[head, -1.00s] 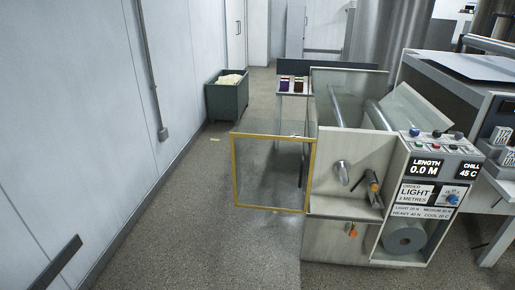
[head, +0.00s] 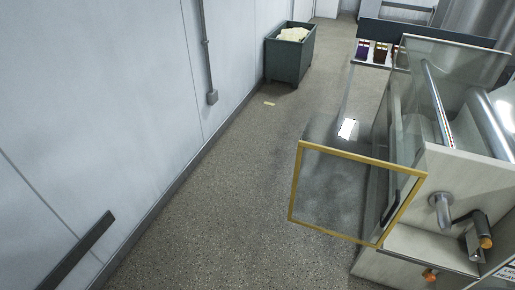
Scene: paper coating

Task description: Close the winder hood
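The winder hood (head: 348,148) is a clear panel in a yellow frame. It stands swung out to the left of the winder (head: 455,185), over the floor. A dark handle (head: 402,198) shows near its right side. The winder has glass walls, metal rollers (head: 438,103), and a crank with an orange knob (head: 480,232) on its pale front panel. The winder's right side and most of its control panel are cut off by the picture's edge. Neither of my grippers is in view.
A dark green bin (head: 289,55) with pale paper stands by the wall at the back. A shelf with several small coloured items (head: 375,52) is behind the winder. The grey floor (head: 215,205) left of the hood is clear up to the wall.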

